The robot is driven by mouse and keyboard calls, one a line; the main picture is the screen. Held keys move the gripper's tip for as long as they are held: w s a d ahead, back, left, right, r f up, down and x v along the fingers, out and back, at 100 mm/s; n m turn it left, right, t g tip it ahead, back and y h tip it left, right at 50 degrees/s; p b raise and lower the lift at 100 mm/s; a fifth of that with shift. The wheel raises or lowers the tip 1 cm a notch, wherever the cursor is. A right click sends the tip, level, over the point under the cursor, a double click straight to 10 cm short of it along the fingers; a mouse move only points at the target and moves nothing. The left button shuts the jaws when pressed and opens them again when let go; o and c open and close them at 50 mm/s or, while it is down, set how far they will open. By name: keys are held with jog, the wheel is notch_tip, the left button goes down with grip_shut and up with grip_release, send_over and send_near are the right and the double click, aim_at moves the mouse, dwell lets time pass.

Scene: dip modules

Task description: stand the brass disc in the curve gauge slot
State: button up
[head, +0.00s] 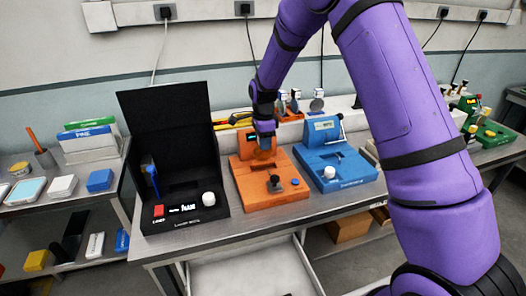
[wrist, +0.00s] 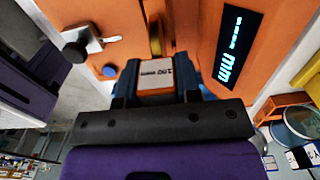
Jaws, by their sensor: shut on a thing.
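The brass disc (wrist: 155,36) shows edge-on in the wrist view, just past my fingertips. A block with a white printed label (wrist: 157,72) sits between my fingers and looks like the disc's grip. My gripper (head: 264,140) is shut on it, above the orange curve gauge (head: 284,195). In the head view the disc (head: 264,153) is a small brownish patch under my gripper. The gauge's lit display (wrist: 230,45) is to the right of the disc in the wrist view. The slot is hidden; I cannot tell whether the disc is in it.
A black open-lidded module (head: 185,226) stands to the left and a blue module (head: 338,172) close on the right. The gauge has a dark knob (head: 274,182) and a blue button (head: 295,182) at its front. A rack behind holds several labelled discs, one grey (head: 316,104).

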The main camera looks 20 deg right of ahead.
aim_at(263, 163)
jog(key=shift+f, duration=1.8)
jog(key=shift+f, duration=0.15)
jog(key=o, duration=1)
notch_tip(263, 163, up, 12)
jog(key=shift+r, duration=0.2)
